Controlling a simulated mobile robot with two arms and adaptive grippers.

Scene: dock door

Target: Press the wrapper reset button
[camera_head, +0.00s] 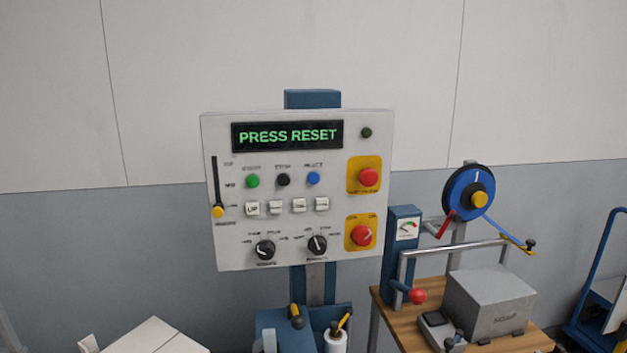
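The wrapper control panel (350,125) stands upright on a blue post. Its display (290,135) reads "PRESS RESET" in green letters. Below the display is a row with a green button (252,181), a black button (284,180) and a blue button (313,178). The small labels above them are too blurred to read with certainty, so I cannot confirm which is the reset button. Two red buttons on yellow plates, an upper one (369,177) and a lower one (362,235), are at the panel's right. Neither of my grippers is in view.
Several white keys (275,207), two black knobs (265,250) and a yellow-tipped slider (217,211) are also on the panel. At right, a wooden-topped bench (400,321) holds a grey box (490,302). A blue strap reel (469,194) stands behind it. The space before the panel face is clear.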

